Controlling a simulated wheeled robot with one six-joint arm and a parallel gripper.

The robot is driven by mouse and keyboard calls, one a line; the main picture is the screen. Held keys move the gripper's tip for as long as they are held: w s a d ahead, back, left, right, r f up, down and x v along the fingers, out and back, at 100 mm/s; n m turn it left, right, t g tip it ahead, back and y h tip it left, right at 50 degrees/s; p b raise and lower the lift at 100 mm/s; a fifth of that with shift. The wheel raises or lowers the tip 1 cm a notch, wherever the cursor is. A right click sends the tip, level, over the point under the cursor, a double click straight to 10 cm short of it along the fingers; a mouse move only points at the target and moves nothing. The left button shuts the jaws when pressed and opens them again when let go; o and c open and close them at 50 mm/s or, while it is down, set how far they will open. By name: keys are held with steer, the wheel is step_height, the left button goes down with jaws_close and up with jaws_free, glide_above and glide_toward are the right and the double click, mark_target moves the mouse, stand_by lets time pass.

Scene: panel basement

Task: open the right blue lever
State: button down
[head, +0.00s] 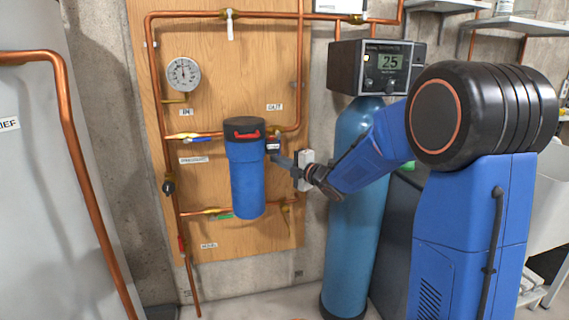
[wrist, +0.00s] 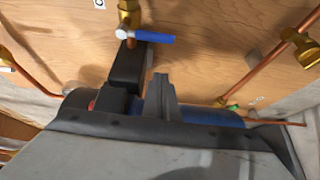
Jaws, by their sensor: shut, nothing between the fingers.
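The right blue lever (wrist: 153,38) sits on a brass valve (wrist: 129,14) in the wrist view and lies crosswise to it. In the head view the lever (head: 272,151) shows only as a small dark blue piece right of the filter cap, partly unclear. My gripper (head: 277,158) reaches in from the right, close to the lever and beside the blue filter housing (head: 247,185). In the wrist view my gripper (wrist: 148,80) is shut and empty, its dark fingers just below the lever. Whether they touch it I cannot tell.
A left blue lever (head: 198,140) is on the inlet pipe. The lower pipe has a green lever (head: 222,216). Copper pipes and a pressure gauge (head: 183,74) are on the wooden panel. A tall blue tank (head: 352,200) stands beside my arm.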

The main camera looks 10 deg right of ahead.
steer(key=w, duration=0.2)
steer(key=w+d, duration=0.1)
steer(key=w, duration=0.2)
steer(key=shift+d, duration=0.2)
